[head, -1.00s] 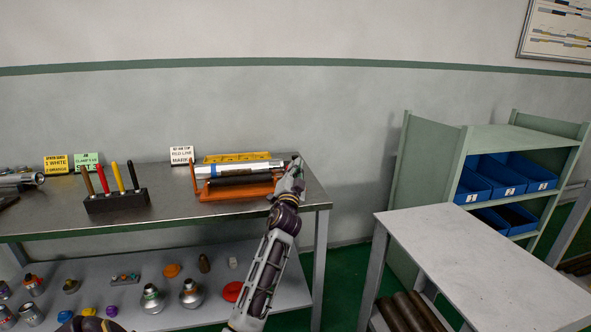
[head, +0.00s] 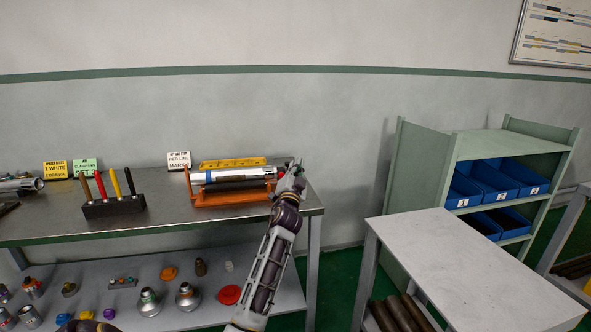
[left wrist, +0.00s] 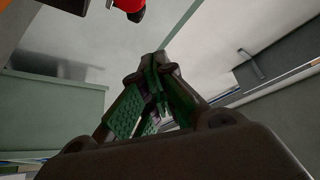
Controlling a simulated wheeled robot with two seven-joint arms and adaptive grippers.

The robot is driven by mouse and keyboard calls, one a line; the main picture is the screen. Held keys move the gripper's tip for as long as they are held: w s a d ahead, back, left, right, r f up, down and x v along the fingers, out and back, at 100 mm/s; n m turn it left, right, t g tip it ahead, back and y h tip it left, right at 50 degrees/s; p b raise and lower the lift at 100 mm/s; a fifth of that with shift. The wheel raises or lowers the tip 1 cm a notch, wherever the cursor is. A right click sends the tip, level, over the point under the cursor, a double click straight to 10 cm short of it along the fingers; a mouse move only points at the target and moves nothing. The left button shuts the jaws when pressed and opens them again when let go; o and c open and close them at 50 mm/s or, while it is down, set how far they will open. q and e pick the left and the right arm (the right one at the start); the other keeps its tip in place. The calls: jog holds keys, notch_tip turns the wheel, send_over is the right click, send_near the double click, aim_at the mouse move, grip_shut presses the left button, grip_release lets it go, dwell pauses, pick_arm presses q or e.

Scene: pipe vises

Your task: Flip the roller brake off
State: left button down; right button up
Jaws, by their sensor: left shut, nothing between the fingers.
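My left gripper (head: 297,164) is at the stand's right end, shut and empty, and covers part of that end. In the left wrist view its closed fingers (left wrist: 157,72) point toward the top, with a red knob-like piece (left wrist: 130,6) with a dark end just above them, apart from them. I cannot make out a brake lever in the head view. My right gripper is not in view.
The metal bench (head: 165,205) has a pen block (head: 113,207) and signs left of the stand. A lower shelf (head: 215,270) holds several loose parts. A grey table (head: 465,265) and a shelf unit with blue bins (head: 497,180) stand to the right.

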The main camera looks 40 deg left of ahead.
pick_arm(q)
jog(key=v, duration=1)
jog(key=shift+p, duration=0.3)
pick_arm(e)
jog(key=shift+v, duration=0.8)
pick_arm(q)
jog(key=shift+s+a, duration=0.1)
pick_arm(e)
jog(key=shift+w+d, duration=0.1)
